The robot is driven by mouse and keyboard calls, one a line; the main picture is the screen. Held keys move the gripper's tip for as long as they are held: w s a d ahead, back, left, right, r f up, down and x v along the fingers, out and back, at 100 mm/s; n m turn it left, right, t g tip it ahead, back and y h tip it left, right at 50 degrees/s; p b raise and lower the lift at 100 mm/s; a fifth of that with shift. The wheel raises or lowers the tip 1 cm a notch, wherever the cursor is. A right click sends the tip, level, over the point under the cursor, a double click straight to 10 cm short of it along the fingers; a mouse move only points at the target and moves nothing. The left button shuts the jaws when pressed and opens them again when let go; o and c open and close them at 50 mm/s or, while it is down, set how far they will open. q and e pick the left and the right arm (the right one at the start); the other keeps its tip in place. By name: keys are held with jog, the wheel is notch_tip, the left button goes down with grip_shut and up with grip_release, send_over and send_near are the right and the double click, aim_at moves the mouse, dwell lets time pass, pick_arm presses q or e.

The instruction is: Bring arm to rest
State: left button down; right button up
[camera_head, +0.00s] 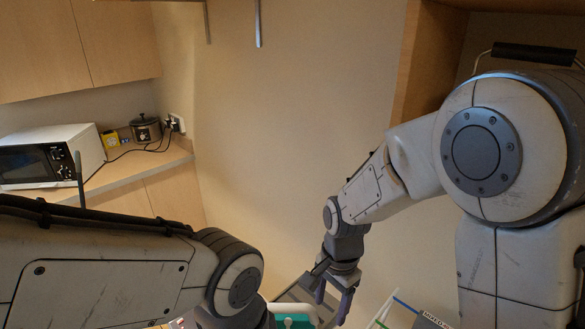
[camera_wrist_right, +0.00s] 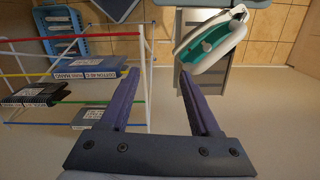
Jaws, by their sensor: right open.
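My right arm reaches in from the right in the head view, and its gripper (camera_head: 333,300) hangs low near the middle, pointing down. In the right wrist view its two fingers (camera_wrist_right: 152,95) are spread apart with nothing between them. My left arm comes in from the left in the head view, bent downward at the bottom. Its gripper is outside both views.
A green and white container (camera_wrist_right: 212,42) lies beyond the right finger in the wrist view; its edge also shows low in the head view (camera_head: 292,319). A wire rack (camera_wrist_right: 148,70) holds labelled items, including a blue box (camera_wrist_right: 88,74). A microwave (camera_head: 48,155) and cooker (camera_head: 145,130) stand on the left counter.

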jog(key=s+d+r+n+t, duration=0.2)
jog(key=s+d+n+t, duration=0.1)
jog(key=d+n, duration=0.75)
jog(key=s+a+f+n+g+b, duration=0.2)
jog(key=s+a+n+b, duration=0.5)
jog(key=s+a, duration=0.6)
jog(key=shift+s+a+f+g+y+b, duration=0.2)
jog(key=shift+s+f+g+y+b, duration=0.15)
jog(key=shift+b, duration=0.25)
jog(key=shift+w, duration=0.1)
